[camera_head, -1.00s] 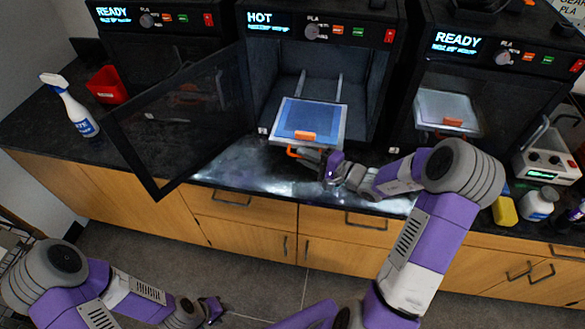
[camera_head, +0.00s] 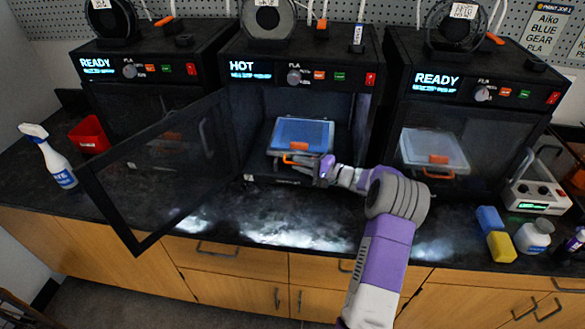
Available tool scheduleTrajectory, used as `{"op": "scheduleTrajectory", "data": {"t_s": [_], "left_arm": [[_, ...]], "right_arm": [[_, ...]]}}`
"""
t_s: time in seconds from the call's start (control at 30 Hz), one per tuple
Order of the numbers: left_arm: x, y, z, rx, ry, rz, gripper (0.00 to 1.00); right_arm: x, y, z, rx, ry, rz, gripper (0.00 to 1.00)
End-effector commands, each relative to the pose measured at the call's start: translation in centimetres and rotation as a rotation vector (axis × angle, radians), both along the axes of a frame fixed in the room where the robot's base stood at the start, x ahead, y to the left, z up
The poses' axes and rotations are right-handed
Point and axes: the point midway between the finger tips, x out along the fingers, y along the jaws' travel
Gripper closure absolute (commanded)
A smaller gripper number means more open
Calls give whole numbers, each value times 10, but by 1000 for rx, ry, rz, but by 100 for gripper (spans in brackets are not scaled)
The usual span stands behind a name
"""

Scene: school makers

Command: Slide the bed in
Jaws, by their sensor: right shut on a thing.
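The bed (camera_head: 303,132), a grey plate with a blue top and an orange front tab, lies inside the open middle printer (camera_head: 230,125), whose screen reads HOT. My right gripper (camera_head: 318,168) is at the bed's front edge, shut on its orange handle (camera_head: 298,160). The fingers partly hide the handle. The printer's dark glass door (camera_head: 160,170) stands swung open to the left. My left gripper is out of view.
A printer marked READY (camera_head: 470,130) stands to the right with its own bed inside, and another stands to the left. A spray bottle (camera_head: 52,160) and red bin (camera_head: 90,135) are at the left. Yellow (camera_head: 501,246) and blue (camera_head: 489,219) blocks lie at the right. The counter front is clear.

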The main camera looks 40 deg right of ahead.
Motion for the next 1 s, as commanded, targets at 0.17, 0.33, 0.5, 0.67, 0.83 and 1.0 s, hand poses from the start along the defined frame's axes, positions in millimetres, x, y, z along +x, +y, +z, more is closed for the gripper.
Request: {"op": "scheduleTrajectory", "data": {"t_s": [0.17,0.33,0.5,0.67,0.83,1.0], "left_arm": [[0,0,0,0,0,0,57],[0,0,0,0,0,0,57],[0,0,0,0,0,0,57],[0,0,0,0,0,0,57],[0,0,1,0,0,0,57],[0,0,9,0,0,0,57]], "right_arm": [[1,-4,3,-6,-6,-9,100],[2,-5,4,-7,-7,-12,80],[2,-4,3,-6,-6,-9,64],[2,-3,3,-5,-5,-7,64],[2,-2,5,-5,-5,-6,64],[2,-2,30,-7,-8,-5,64]]}}
